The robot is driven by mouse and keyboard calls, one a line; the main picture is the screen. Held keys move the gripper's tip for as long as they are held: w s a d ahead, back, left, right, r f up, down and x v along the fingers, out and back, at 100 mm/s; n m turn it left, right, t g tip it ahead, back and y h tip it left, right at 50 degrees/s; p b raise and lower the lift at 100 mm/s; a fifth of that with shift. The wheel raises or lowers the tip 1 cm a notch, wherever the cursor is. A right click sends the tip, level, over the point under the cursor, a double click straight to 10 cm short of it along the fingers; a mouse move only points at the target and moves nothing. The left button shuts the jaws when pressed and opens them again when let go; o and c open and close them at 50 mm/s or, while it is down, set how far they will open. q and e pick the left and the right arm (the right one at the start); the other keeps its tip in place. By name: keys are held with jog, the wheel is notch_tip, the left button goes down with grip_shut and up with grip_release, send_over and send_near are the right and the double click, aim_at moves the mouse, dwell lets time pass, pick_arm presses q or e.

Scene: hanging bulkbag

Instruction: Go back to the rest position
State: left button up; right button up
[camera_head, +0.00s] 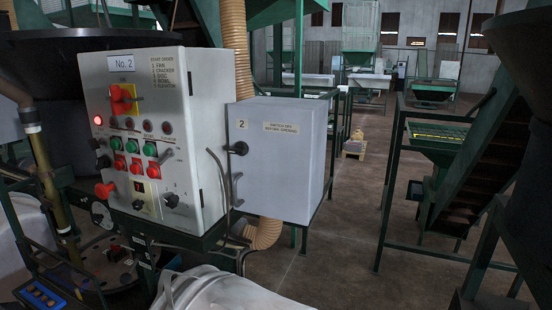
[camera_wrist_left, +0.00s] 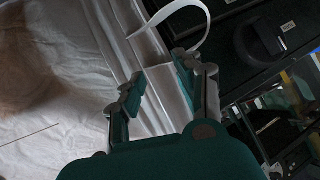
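The white bulk bag (camera_head: 225,290) shows at the bottom of the head view, only its upper part in the picture. In the left wrist view, the pale cloth of the bag (camera_wrist_left: 60,60) fills the left side. A white strap loop (camera_wrist_left: 203,18) rises at the top centre, and its lower end passes behind one finger. My left gripper (camera_wrist_left: 157,75) is open, with its two teal-padded fingers apart and bag cloth showing behind the gap. I cannot tell whether the fingers touch the cloth or strap. Neither gripper shows in the head view.
A control panel (camera_head: 150,140) marked No. 2 and a grey cabinet (camera_head: 280,160) stand close in front. A ribbed hose (camera_head: 236,45) runs behind them. Green metal frames (camera_head: 388,180) and stairs stand to the right. Concrete floor (camera_head: 335,245) is clear between.

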pick_arm(q)
jog(key=s+d+f+g, duration=0.3)
jog(key=s+d+f, duration=0.2)
jog(key=s+f, duration=0.4)
jog(key=s+d+f+g, duration=0.2)
jog(key=s+d+f, duration=0.4)
jog(key=s, duration=0.5)
jog(key=s+d+f+g, duration=0.2)
jog(key=s+d, duration=0.3)
jog(key=s, duration=0.5)
jog(key=s+d+f+g+b, duration=0.1)
jog(key=s+d+f+g, duration=0.2)
jog(key=s, duration=0.7)
notch_tip(320, 180, down, 2)
jog(key=shift+d+f+n, duration=0.25)
jog(key=shift+d+n, duration=0.15)
jog(key=shift+d, duration=0.45)
